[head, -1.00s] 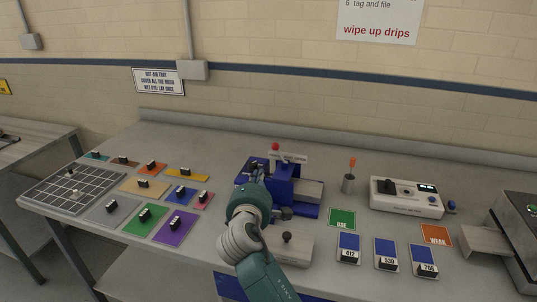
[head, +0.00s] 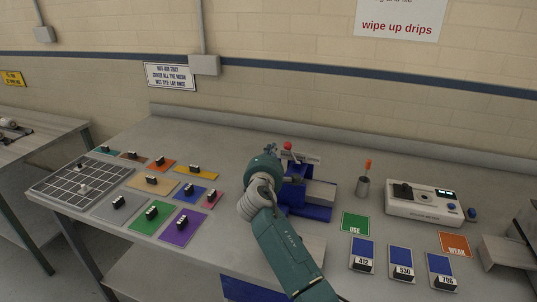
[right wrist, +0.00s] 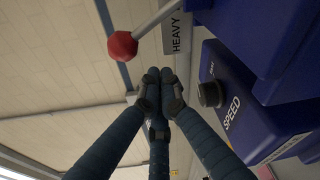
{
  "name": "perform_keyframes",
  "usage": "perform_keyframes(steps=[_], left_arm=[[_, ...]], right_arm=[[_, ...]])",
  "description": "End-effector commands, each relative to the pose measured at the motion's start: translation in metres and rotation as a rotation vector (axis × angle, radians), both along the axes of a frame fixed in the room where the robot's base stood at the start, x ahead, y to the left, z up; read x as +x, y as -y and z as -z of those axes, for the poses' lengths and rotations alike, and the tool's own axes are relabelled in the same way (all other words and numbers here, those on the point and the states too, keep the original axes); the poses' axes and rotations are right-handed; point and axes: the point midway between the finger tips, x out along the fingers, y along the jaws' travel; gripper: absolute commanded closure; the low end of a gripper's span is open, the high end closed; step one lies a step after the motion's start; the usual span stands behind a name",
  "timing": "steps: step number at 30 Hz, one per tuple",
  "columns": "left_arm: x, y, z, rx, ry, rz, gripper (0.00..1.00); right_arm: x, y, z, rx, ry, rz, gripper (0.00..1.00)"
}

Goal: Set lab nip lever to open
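The lab nip is a blue machine (head: 318,211) on the bench in the head view, partly hidden behind my right arm. Its lever ends in a red ball (head: 287,146), which stands at the back left of the machine. In the right wrist view the red ball (right wrist: 122,45) sits on a pale rod, beside a plate reading HEAVY (right wrist: 176,36). My right gripper (right wrist: 158,82) has its fingertips drawn together with nothing between them. It is close to the ball but appears apart from it. My left gripper is not in view.
A blue housing marked SPEED with a black knob (right wrist: 210,94) is close to my right fingers. Coloured swatches and a gridded board (head: 82,183) lie to the left. A cup with an orange-tipped tool (head: 363,186) and a white meter (head: 424,204) stand to the right.

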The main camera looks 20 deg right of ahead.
Motion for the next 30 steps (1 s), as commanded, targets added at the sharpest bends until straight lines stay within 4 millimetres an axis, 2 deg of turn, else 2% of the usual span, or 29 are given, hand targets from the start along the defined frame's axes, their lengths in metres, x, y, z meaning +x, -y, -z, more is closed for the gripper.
perform_keyframes(steps=[1, 4, 9, 15, 23, 30], left_arm=[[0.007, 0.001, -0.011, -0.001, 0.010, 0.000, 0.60], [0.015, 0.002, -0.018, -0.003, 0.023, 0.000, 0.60], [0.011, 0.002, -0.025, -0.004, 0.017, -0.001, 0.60], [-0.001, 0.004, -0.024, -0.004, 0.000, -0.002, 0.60], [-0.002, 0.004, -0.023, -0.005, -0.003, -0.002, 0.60], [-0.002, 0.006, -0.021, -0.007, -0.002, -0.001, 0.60]], right_arm=[[-0.007, 0.003, -0.005, 0.001, -0.002, 0.001, 1.00], [-0.017, 0.008, -0.008, 0.001, -0.003, 0.000, 1.00], [-0.028, 0.013, -0.011, 0.000, -0.003, 0.001, 1.00], [-0.030, 0.015, -0.011, 0.000, -0.003, 0.000, 1.00], [-0.030, 0.015, -0.011, 0.003, -0.001, 0.000, 1.00], [-0.031, 0.031, -0.013, 0.048, 0.031, 0.002, 1.00]])
